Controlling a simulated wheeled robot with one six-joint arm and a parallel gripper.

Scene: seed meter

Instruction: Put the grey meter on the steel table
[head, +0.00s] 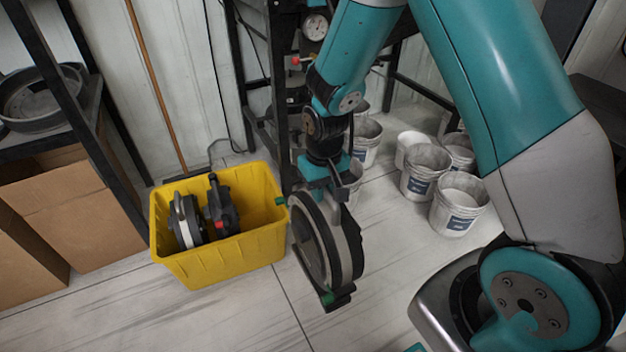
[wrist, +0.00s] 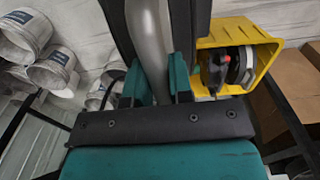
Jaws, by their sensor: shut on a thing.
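My gripper (head: 325,185) is shut on the grey meter (head: 312,240), a round disc with a grey body, a black rim and frame, and small green ends. The meter hangs upright on edge below my gripper, in the air to the right of the yellow bin. In the wrist view, the grey curved edge of the meter (wrist: 148,45) lies between the teal fingers of my gripper (wrist: 156,88), and most of the meter is out of that view. I cannot make out a clear steel tabletop in either view.
The yellow bin (head: 225,258) on the floor holds a round meter with a pale ring (head: 186,222) and a black one with a red part (head: 221,207). White buckets (head: 459,205) stand at right. A dark metal frame (head: 280,90) rises behind. Cardboard boxes (head: 85,215) are left.

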